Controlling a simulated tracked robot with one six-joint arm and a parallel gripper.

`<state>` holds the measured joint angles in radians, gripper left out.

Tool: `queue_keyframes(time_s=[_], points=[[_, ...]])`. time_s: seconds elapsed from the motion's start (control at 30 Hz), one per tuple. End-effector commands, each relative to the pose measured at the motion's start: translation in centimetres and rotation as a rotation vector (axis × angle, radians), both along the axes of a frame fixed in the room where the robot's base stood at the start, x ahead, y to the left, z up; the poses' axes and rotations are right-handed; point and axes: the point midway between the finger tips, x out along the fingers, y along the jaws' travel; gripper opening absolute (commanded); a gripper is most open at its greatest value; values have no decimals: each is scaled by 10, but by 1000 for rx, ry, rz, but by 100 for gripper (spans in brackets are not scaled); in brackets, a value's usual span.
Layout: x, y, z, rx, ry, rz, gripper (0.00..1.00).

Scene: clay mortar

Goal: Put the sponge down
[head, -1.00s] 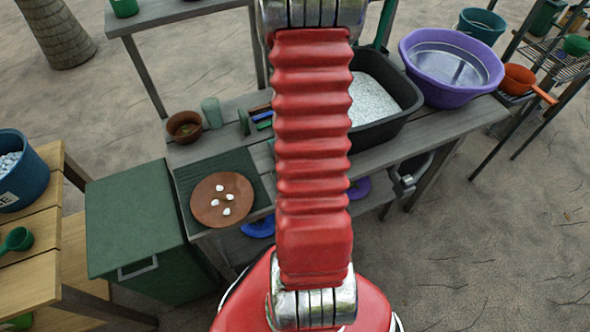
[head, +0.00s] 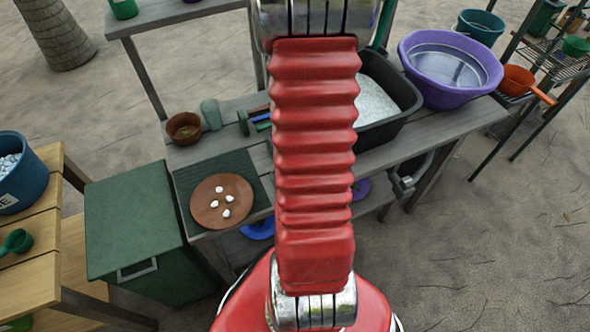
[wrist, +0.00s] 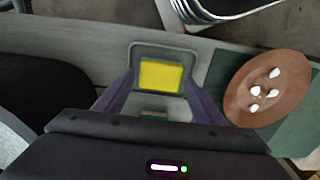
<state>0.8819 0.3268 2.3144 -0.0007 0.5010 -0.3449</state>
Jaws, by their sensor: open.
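The yellow sponge (wrist: 161,75) shows in the wrist view. It lies inside a grey-green rectangular frame or holder (wrist: 136,55) on the grey wooden bench. My gripper (wrist: 160,88) is open, with its two purple fingers spread on the left and right of the sponge. I see a gap between each finger and the sponge in the picture; I cannot tell how high the fingers are above it. In the head view my red arm hides the gripper and the sponge.
A brown round board (head: 222,201) with several white pebbles lies on a dark green mat (head: 184,183). A brown bowl (head: 184,128) and a grey-green cup (head: 211,115) stand behind it. A black tub (head: 400,91) and purple basin (head: 411,78) stand to the right.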

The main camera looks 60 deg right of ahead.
Motion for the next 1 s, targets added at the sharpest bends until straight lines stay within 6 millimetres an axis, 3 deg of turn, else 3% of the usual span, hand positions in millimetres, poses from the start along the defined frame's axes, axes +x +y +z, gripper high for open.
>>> queue_keyframes(time_s=[0.53,1.0], points=[[1,-1,73,-2,-2,0,63],[0,0,83,0,0,0,63]])
